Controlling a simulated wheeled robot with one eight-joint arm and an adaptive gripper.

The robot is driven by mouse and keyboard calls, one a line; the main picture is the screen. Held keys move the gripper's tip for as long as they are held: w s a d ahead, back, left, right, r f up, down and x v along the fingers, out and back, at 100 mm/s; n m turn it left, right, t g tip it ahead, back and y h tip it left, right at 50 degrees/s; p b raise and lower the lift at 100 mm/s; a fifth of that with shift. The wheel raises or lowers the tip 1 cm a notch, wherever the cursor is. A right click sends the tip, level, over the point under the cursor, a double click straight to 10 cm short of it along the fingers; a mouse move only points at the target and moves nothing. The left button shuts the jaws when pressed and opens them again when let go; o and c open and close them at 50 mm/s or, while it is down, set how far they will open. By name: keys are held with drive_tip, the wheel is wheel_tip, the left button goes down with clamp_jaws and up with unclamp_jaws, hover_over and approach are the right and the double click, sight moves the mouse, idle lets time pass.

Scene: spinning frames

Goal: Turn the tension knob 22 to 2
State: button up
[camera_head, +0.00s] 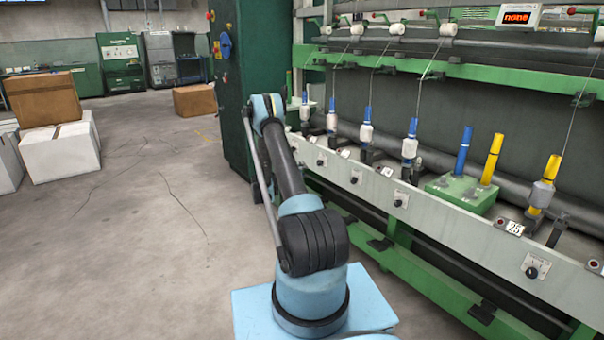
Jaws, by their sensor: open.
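A pale rail runs along the front of the green spinning frame and carries several small dark tension knobs. The nearest knob (535,267) is at the right, below a plate reading 25 (515,228). Farther along are a middle knob (399,200), another knob (355,177) and a far knob (321,159). The plates near these are too small to read, so I cannot tell which knob is 22. Knob settings are not legible. My blue and black arm stands in front of the rail; my gripper does not show.
Bobbins, such as a yellow one (540,189), stand behind the rail (450,218). A green block (461,193) holds two tubes. Cardboard boxes (43,98) stand at the left. The floor (140,240) left of my arm is clear.

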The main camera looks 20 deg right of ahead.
drive_tip(key=m+t, duration=0.1)
drive_tip(key=m, duration=0.8)
approach(318, 164)
drive_tip(key=shift+m+y, duration=0.3)
drive_tip(key=x, duration=0.9)
drive_tip(key=shift+s+d+r, duration=0.1)
drive_tip(key=shift+d+r, duration=0.1)
drive_tip(key=shift+r, duration=0.15)
drive_tip(key=c, duration=1)
